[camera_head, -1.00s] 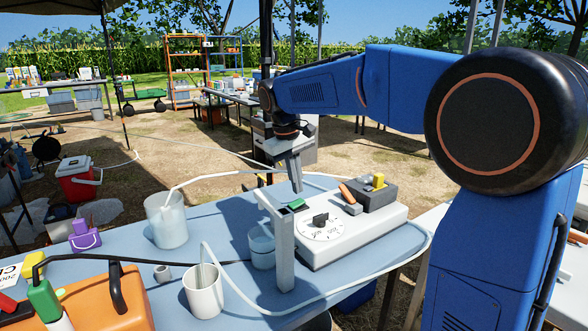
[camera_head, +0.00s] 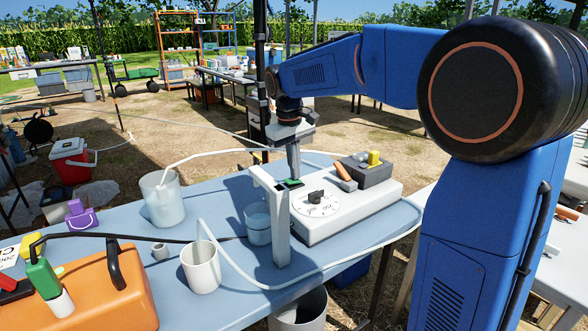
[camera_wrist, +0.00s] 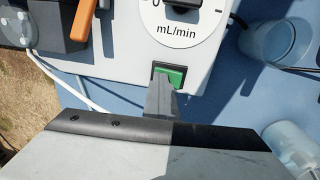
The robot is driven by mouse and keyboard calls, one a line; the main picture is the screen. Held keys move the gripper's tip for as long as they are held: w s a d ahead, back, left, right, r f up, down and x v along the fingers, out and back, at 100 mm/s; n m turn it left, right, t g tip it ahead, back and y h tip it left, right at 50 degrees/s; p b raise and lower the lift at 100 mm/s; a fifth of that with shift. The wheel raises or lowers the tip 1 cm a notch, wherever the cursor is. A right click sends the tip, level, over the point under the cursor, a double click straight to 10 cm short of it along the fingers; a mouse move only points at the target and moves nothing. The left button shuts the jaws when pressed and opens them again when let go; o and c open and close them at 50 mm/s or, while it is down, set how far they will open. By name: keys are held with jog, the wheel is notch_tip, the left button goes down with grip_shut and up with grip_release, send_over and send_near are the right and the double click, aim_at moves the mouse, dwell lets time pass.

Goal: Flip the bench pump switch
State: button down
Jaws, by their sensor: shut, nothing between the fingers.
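The bench pump (camera_head: 345,222) is a white box on the blue table, with a black dial (camera_head: 316,199) on a round white scale. Its green rocker switch (camera_head: 290,184) sits on the top near the dial, and it also shows in the wrist view (camera_wrist: 173,73). My gripper (camera_head: 295,178) is shut and empty, pointing down over the switch. In the wrist view my fingertips (camera_wrist: 160,82) overlap the near edge of the green switch. Contact looks likely, but I cannot tell for sure; the fingers hide part of the switch.
A grey post (camera_head: 275,225) stands in front of the pump. A clear beaker (camera_head: 162,199), a white cup (camera_head: 200,268) and a small beaker (camera_head: 257,224) stand left of it, with tubing running between. An orange case (camera_head: 100,295) lies at the front left.

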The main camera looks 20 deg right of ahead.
aim_at(286, 182)
jog(key=shift+s+a+f, duration=0.15)
jog(key=shift+a+f, duration=0.05)
jog(key=shift+f, duration=0.1)
jog(key=shift+s+a, duration=0.25)
jog(key=shift+a, duration=0.4)
jog(key=shift+w+a+r, duration=0.1)
jog(key=shift+r, duration=0.5)
notch_tip(286, 182, up, 13)
jog(key=a, duration=0.1)
jog(key=shift+s+r, duration=0.15)
jog(key=shift+s, duration=0.1)
jog(key=shift+a, duration=0.1)
